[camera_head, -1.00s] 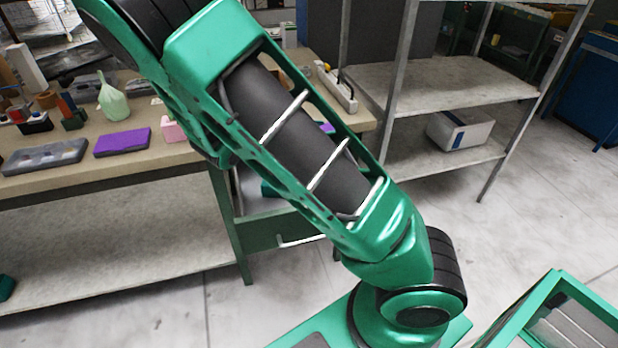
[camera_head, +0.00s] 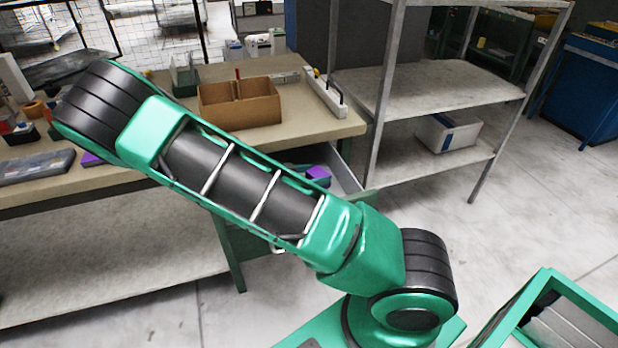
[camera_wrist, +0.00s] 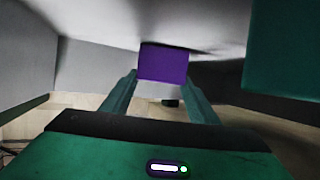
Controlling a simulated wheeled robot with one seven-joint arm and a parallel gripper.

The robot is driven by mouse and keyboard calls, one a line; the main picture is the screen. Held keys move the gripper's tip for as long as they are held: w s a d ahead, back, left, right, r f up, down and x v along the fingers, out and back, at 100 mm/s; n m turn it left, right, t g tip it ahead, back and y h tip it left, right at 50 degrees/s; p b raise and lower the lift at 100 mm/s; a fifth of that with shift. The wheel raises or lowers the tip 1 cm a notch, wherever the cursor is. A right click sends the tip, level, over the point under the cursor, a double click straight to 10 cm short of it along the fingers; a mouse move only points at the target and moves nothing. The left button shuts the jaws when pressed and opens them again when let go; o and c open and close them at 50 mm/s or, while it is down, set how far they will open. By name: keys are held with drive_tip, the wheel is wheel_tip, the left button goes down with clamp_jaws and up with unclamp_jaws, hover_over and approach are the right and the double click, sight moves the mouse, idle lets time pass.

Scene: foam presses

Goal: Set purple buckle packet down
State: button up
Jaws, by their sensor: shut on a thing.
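The purple buckle packet (camera_wrist: 163,62) shows in the wrist view as a purple block between the two green fingers of my gripper (camera_wrist: 161,82). My gripper is shut on it. In the head view a small purple patch (camera_head: 318,172), which looks like the held packet, shows at the open drawer (camera_head: 347,176) under the bench's right end. My arm hides most of the drawer and my gripper there. Grey walls surround the packet in the wrist view. I cannot tell whether the packet touches the drawer floor.
The bench top (camera_head: 315,122) carries an open cardboard box (camera_head: 240,104), a grey tray (camera_head: 35,166) and another purple piece (camera_head: 91,159), partly hidden by my arm. A metal shelf rack (camera_head: 425,90) stands to the right, with a white bin (camera_head: 446,133) on its lower shelf.

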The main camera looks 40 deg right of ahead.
drive_tip(key=shift+f, duration=0.2)
drive_tip(key=o, duration=1.1)
drive_tip(key=shift+v, duration=3.8)
drive_tip(key=shift+s+d, duration=0.1)
drive_tip(key=shift+s, duration=0.1)
